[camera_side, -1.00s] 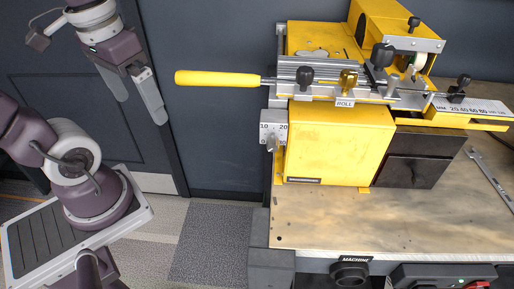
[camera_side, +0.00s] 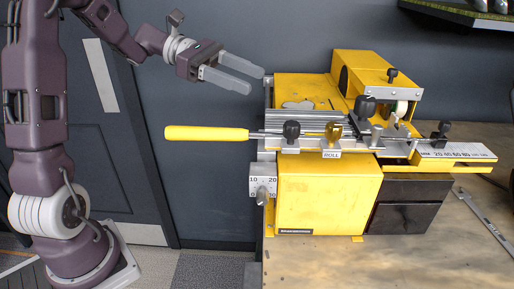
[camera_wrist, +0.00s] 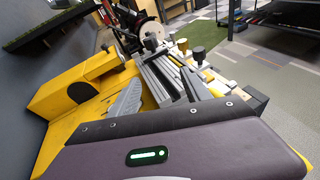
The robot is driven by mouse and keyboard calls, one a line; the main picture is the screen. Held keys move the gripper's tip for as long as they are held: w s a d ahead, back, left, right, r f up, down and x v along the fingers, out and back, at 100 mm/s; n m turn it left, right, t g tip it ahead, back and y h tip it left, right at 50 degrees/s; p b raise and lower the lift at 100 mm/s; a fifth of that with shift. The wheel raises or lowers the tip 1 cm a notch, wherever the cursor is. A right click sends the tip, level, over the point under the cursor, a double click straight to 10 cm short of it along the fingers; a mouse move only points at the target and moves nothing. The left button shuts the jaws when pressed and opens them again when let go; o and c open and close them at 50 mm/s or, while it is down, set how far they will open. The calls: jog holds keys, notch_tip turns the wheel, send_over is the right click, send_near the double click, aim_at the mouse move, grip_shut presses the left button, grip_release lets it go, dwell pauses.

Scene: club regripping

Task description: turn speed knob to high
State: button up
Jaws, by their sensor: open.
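A grey dial plate (camera_side: 263,181) marked with numbers, 10 and 20 among them, is on the left side of the yellow machine (camera_side: 327,196). A small grey knob (camera_side: 262,195) sits at its lower part. I cannot tell if this is the speed knob, and its setting is too small to read. My gripper (camera_side: 255,82) is open and empty, pointing right beside the machine's upper left corner, well above the dial plate. The wrist view looks across the machine's top, with the dial plate out of sight.
A yellow-handled lever (camera_side: 207,133) sticks out left from the machine, between my gripper's height and the dial plate. Black clamp knobs (camera_side: 291,131) stand along the top rail. A wrench (camera_side: 487,222) lies on the wooden bench (camera_side: 400,262).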

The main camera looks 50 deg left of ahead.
jog(key=w+a+f+n+t, duration=0.2)
jog(key=a+f+n+t, duration=0.15)
jog(key=a, duration=0.25)
jog(key=w+a+f+n+t, duration=0.3)
jog(key=a+n, duration=0.1)
jog(key=a, duration=0.2)
notch_tip(320, 180, down, 18)
jog(key=x, duration=0.7)
jog(key=shift+d+f, duration=0.3)
jog(key=shift+f, duration=0.2)
jog(key=shift+s+g, duration=0.15)
jog(key=shift+g, duration=0.1)
grip_shut()
